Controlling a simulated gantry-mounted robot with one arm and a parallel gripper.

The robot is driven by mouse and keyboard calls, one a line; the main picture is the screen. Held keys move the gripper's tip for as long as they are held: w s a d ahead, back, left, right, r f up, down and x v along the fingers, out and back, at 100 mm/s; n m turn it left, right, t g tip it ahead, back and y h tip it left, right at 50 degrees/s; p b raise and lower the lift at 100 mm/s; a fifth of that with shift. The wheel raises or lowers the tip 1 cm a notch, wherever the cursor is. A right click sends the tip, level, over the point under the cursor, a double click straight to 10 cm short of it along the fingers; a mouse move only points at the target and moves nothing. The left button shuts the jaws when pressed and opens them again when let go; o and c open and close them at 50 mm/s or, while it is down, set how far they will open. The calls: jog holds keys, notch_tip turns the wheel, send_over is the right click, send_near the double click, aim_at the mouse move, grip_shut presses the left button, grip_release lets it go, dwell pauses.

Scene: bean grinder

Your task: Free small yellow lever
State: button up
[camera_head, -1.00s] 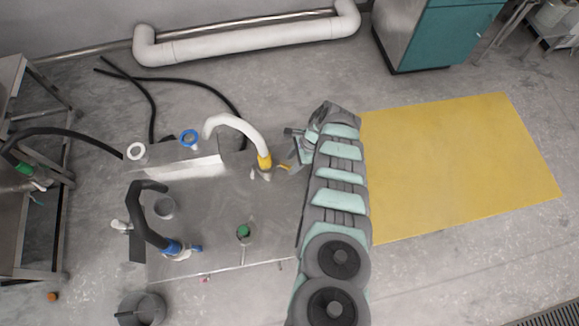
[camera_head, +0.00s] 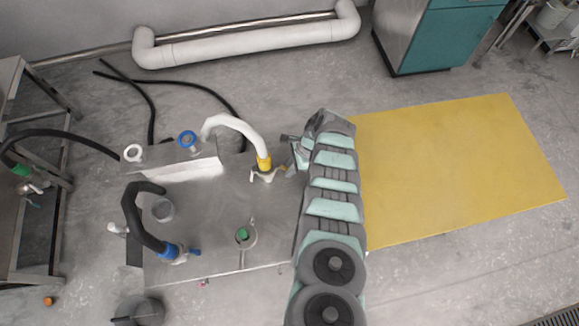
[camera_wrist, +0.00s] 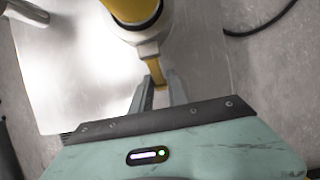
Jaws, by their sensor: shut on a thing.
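The small yellow lever (camera_wrist: 158,82) shows in the wrist view between the two fingers of my gripper (camera_wrist: 158,90). My gripper is shut on it. The lever sits beside a fitting with a yellow collar (camera_wrist: 130,10). In the head view this yellow collar (camera_head: 264,162) joins the end of a curved white hose (camera_head: 232,124) to a metal coupling (camera_head: 266,175). My gripper (camera_head: 287,168) is at the right side of that coupling in the head view. Its fingers are small there, and the lever is mostly hidden.
A black hose (camera_head: 138,222) with a blue collar (camera_head: 170,249) stands at the left of the metal table (camera_head: 210,200). A green-topped fitting (camera_head: 242,234) is near the front. A blue ring (camera_head: 187,139) and a white ring (camera_head: 133,153) are at the back. A yellow mat (camera_head: 450,165) lies right.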

grip_shut()
